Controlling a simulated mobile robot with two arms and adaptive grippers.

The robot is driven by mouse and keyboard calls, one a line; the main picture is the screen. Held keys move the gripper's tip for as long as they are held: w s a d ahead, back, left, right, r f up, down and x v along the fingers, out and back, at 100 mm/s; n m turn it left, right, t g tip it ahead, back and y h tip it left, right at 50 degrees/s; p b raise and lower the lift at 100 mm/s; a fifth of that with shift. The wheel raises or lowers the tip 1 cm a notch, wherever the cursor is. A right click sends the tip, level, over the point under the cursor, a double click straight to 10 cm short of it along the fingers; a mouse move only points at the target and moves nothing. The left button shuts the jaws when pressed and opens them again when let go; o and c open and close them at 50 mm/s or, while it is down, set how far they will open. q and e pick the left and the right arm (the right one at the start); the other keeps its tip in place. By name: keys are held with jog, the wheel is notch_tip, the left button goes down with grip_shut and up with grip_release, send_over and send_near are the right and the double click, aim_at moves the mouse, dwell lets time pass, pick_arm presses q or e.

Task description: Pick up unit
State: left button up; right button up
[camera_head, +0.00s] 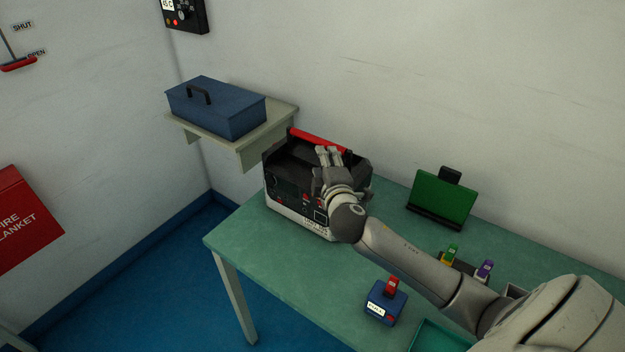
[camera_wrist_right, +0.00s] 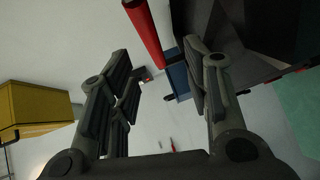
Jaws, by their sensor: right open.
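A black and grey boxy unit (camera_head: 290,190) with a red top handle (camera_head: 310,138) stands on the green table against the wall. Its front has knobs, a small panel and a white lower strip. My right gripper (camera_head: 328,157) is over the unit's top, near the right part of the red handle, and hides some of the unit. In the right wrist view the two fingers are spread apart with nothing between them. The red handle (camera_wrist_right: 147,32) passes beyond the fingertips there, with the dark unit body (camera_wrist_right: 260,35) at upper right. My left gripper is out of view.
A blue toolbox (camera_head: 218,107) sits on a wall shelf (camera_head: 275,125) left of the unit. On the green table (camera_head: 300,268) are a green panel (camera_head: 442,198), a small blue device with a red clip (camera_head: 385,303) and a green tray (camera_head: 435,338). The table's left end is clear.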

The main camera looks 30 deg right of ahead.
aim_at(318, 143)
jog(key=shift+w+d+r, duration=0.1)
jog(key=shift+w+d, duration=0.1)
jog(key=shift+w, duration=0.25)
jog(key=shift+w+d, duration=0.2)
jog(key=shift+w, duration=0.25)
jog(key=shift+w+d+r+p, duration=0.1)
jog(key=shift+w+d+p, duration=0.05)
jog(key=shift+w+p, duration=0.15)
jog(key=shift+x, duration=1)
jog(key=shift+w, duration=0.35)
jog(key=shift+w+d, duration=0.15)
jog(key=shift+w+d+r+p, duration=0.15)
jog(key=shift+w+d+p, duration=0.2)
jog(key=shift+w+p, duration=0.45)
jog(key=shift+x, duration=1)
jog(key=shift+w+d+f, duration=0.15)
jog(key=shift+w+f, duration=0.1)
jog(key=shift+w, duration=0.35)
grip_shut()
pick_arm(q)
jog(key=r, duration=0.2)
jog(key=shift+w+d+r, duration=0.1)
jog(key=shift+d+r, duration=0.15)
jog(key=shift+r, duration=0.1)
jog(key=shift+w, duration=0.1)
